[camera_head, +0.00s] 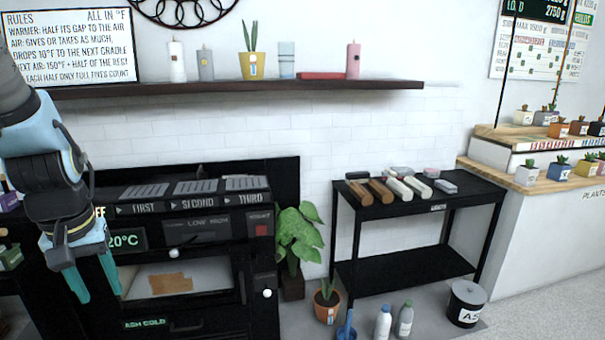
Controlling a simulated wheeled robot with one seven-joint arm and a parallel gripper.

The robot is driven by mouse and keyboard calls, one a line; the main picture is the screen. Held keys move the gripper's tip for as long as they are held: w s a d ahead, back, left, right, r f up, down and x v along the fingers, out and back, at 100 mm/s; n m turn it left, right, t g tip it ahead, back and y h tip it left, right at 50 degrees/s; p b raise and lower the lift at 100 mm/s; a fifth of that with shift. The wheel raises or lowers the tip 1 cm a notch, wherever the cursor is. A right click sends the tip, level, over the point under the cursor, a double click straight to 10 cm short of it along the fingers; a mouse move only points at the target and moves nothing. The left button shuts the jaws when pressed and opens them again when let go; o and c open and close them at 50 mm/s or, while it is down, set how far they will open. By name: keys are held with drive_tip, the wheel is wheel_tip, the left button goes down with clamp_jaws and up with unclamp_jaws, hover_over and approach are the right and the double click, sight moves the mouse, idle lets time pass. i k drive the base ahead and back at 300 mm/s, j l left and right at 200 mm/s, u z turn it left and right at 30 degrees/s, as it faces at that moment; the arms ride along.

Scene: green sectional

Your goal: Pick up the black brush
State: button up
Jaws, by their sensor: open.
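Several brush-like tools lie side by side on the black side table (440,208) at the right. The leftmost tool (359,193) has a brown handle and a dark far end; it may be the black brush, but it is too small to tell. Beside it lie another brown-handled tool (380,190), white-handled ones (400,189) and a grey block (446,187). My gripper (98,292) hangs at the left with its teal fingers apart and empty. It is in front of the black oven unit, well to the left of the table.
The black oven unit (205,232) with labelled slots stands at the left. Between it and the table are a leafy plant (300,237) and a small potted plant (327,300). Bottles (383,322) and a black bin (467,302) stand on the floor. A shelf (240,88) runs above.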

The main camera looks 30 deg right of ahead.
sight(362, 176)
drive_tip(key=l+u, duration=0.45)
drive_tip(key=k+l+u, duration=0.15)
drive_tip(key=l+u, duration=0.3)
drive_tip(key=k+l+u, duration=0.15)
drive_tip(key=l+u, duration=0.15)
drive_tip(key=u, duration=0.15)
drive_tip(key=k+l+u, duration=0.15)
drive_tip(key=k+l, duration=0.35)
drive_tip(key=l, duration=0.25)
drive_tip(key=k+l+u, duration=0.1)
drive_tip(key=k+l, duration=0.4)
drive_tip(key=l, duration=0.2)
drive_tip(key=k+l+u, duration=0.15)
drive_tip(key=k+l, duration=0.4)
drive_tip(key=l, duration=0.15)
